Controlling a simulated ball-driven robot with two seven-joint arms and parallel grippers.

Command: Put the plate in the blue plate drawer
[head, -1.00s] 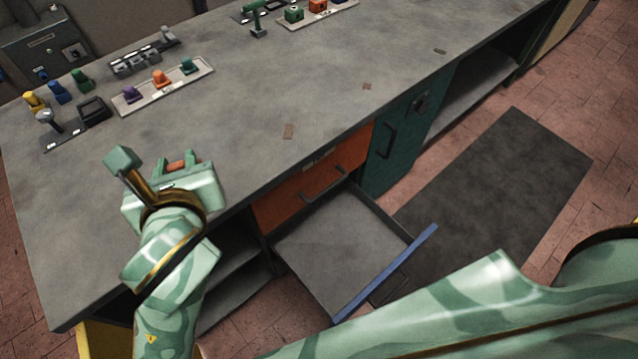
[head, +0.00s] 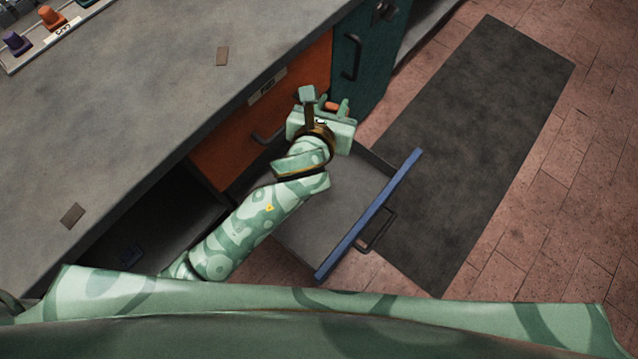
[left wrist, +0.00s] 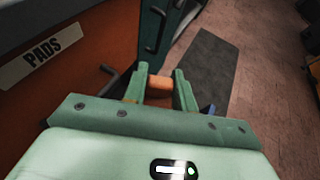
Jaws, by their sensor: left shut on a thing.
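A small orange-brown piece (head: 332,106), likely the plate, sits between the fingertips of my left gripper (head: 331,104). It also shows in the left wrist view (left wrist: 160,86), where the fingers are shut on it. The blue-fronted drawer (head: 370,213) is pulled out, and its visible grey floor is bare. My left gripper and arm appear above the drawer's far side and hide part of its interior. The gripper's height over the drawer is hard to tell. My right gripper is not in view.
The grey worktop (head: 130,110) lies left. A dark mat (head: 470,150) covers the floor right of the drawer.

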